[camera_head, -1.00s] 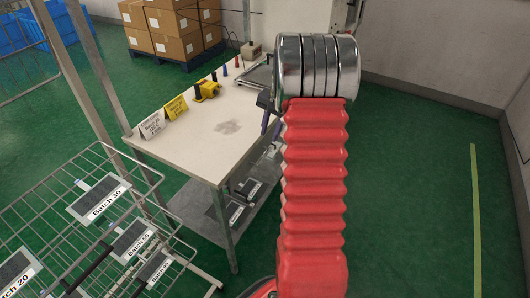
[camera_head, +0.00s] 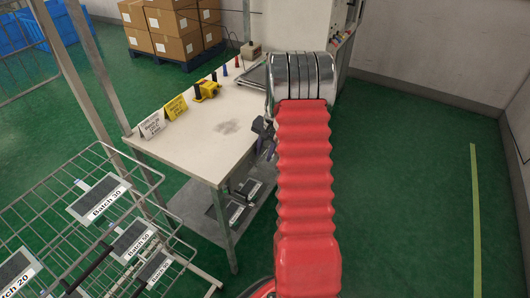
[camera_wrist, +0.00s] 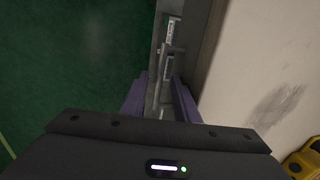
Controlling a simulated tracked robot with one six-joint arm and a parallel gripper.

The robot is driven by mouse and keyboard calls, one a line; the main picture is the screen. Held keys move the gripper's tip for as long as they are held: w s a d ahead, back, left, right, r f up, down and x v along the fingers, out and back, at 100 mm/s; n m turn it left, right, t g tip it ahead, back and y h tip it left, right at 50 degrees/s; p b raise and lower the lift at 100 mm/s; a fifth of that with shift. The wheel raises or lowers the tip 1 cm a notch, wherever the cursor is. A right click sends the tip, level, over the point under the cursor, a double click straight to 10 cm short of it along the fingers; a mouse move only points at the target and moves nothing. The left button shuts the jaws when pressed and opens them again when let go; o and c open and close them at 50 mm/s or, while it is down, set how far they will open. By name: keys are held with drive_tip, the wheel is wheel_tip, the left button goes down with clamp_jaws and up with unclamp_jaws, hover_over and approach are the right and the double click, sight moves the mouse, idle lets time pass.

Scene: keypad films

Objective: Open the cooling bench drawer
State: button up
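The cooling bench (camera_head: 190,145) is a pale-topped table with a stained patch, and its top also shows at the right of the wrist view (camera_wrist: 270,60). In the wrist view, a narrow grey metal front with a label (camera_wrist: 171,38) and a light bar-like handle (camera_wrist: 170,50) runs along the bench's side. My gripper (camera_wrist: 160,100) has its two purple fingers apart, with grey metal visible between them. I cannot tell whether they touch it. In the head view, my gripper (camera_head: 264,138) is at the bench's right edge, partly hidden by my red arm.
A yellow device (camera_head: 206,90) and two folded signs (camera_head: 152,125) stand on the bench. A lower shelf (camera_head: 190,204) holds dark plates. A wire rack (camera_head: 100,215) with batch labels stands at left. Boxes on a pallet (camera_head: 175,30) are behind. Green floor is free at right.

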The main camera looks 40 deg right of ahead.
clamp_jaws()
idle(0.7)
